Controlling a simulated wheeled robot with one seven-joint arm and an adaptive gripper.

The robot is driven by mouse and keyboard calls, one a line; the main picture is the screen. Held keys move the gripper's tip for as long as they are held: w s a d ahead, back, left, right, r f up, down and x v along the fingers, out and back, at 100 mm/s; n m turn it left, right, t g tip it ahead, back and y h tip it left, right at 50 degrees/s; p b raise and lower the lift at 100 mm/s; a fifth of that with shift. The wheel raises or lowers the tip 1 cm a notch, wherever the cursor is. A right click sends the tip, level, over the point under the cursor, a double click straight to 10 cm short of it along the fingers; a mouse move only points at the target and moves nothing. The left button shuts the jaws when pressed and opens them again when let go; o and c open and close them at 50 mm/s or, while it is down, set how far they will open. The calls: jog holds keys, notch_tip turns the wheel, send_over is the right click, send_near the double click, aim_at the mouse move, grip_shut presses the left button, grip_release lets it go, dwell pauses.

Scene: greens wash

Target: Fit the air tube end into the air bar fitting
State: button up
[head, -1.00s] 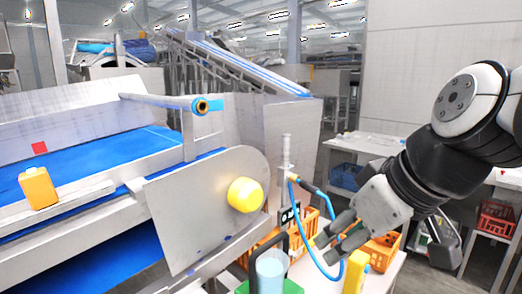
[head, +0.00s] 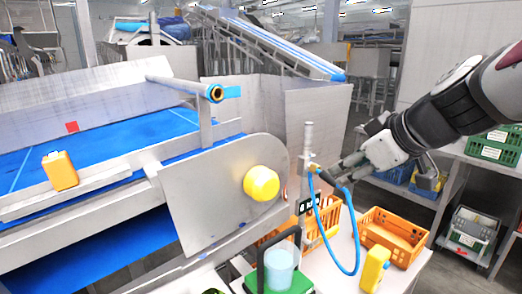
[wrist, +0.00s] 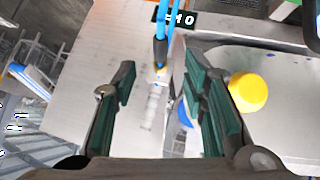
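The air bar (head: 180,84) reaches out over the blue belt in the head view. Its fitting (head: 216,93), a brass ring with a dark hole, is at its near end beside a blue tab. The blue air tube (head: 357,255) hangs in a loop by an upright post (head: 307,140). Its end (head: 328,178) has a dark sleeve and a brass tip, close to the post. My gripper (head: 343,168) is just right of this end. In the wrist view my gripper (wrist: 160,88) is open, with the tube end (wrist: 161,50) in the gap, gripped by neither finger.
A yellow knob (head: 261,183) sticks out from the steel side plate. Space is clear between the post and the fitting above the plate.

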aim_at(332, 177)
jog(key=x, duration=0.7)
jog(key=shift+s, duration=0.1)
grip_shut()
jog(key=shift+s+d, duration=0.1)
jog(key=shift+s+d+b, duration=0.45)
jog(key=shift+s+d, duration=0.15)
jog(key=shift+s, duration=0.25)
jog(key=shift+s+d+b, duration=0.4)
jog(key=shift+s+d, duration=0.15)
jog(key=shift+s, duration=0.35)
jog(key=shift+s+d, duration=0.1)
jog(key=shift+s, duration=0.05)
jog(key=shift+r, duration=0.15)
jog(key=shift+w+d+p+v, duration=0.15)
jog(key=shift+p+v, duration=0.15)
jog(key=shift+v, duration=0.65)
jog(key=shift+w+d+p+v, duration=0.1)
jog(key=shift+d+p+v, duration=0.2)
jog(key=shift+v, duration=0.6)
jog(key=shift+w+d+p+v, duration=0.1)
jog(key=shift+p+v, duration=0.25)
jog(key=shift+v, duration=0.6)
